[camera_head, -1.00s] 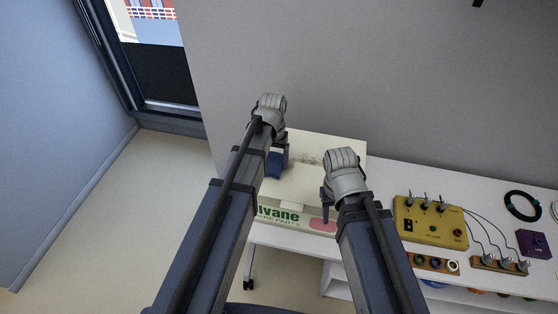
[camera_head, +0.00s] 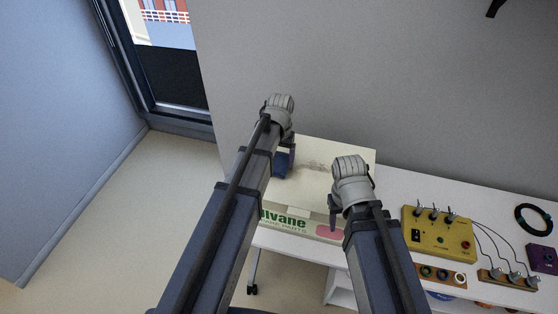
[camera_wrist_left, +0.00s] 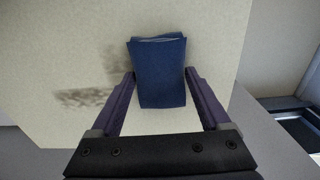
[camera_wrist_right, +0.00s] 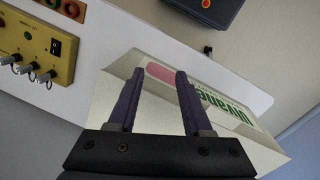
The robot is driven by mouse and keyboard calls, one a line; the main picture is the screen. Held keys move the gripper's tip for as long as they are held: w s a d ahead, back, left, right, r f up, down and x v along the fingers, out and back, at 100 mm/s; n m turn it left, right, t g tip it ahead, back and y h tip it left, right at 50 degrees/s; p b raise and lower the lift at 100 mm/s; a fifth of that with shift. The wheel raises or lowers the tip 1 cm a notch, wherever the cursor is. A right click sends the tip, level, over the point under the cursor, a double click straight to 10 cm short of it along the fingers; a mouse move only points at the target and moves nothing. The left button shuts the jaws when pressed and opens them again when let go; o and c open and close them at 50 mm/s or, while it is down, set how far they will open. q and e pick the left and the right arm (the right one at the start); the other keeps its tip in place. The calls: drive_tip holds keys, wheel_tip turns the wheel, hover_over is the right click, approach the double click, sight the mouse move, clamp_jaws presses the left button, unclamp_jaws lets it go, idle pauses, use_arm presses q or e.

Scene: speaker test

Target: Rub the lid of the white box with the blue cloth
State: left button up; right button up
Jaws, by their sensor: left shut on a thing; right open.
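The white box (camera_head: 322,189) stands on the white table, with green lettering and a pink patch on its front. Dark smudges (camera_wrist_left: 85,97) mark its lid, left of the cloth in the left wrist view. My left gripper (camera_wrist_left: 159,78) is shut on the folded blue cloth (camera_wrist_left: 158,72), over the lid; whether the cloth touches the lid is unclear. The cloth also shows in the head view (camera_head: 284,163), partly behind my left arm. My right gripper (camera_wrist_right: 154,76) is open and empty, near the box's front right corner.
A yellow control box (camera_head: 437,233) with switches and wires stands on the table (camera_head: 390,183) right of the white box. A black cable ring (camera_head: 533,219) and a purple box (camera_head: 543,258) lie further right. A grey wall rises behind.

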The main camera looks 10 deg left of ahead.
sight(321, 177)
use_arm(q)
drive_tip(key=shift+s+d+f, duration=0.1)
drive_tip(key=shift+s+d, duration=0.05)
drive_tip(key=shift+d, duration=1.65)
drive_tip(key=shift+d, duration=1.75)
drive_tip(key=shift+d, duration=1.7)
drive_tip(key=shift+d, duration=0.1)
drive_tip(key=shift+s+d, duration=0.2)
drive_tip(key=shift+d, duration=3.3)
drive_tip(key=shift+d, duration=0.1)
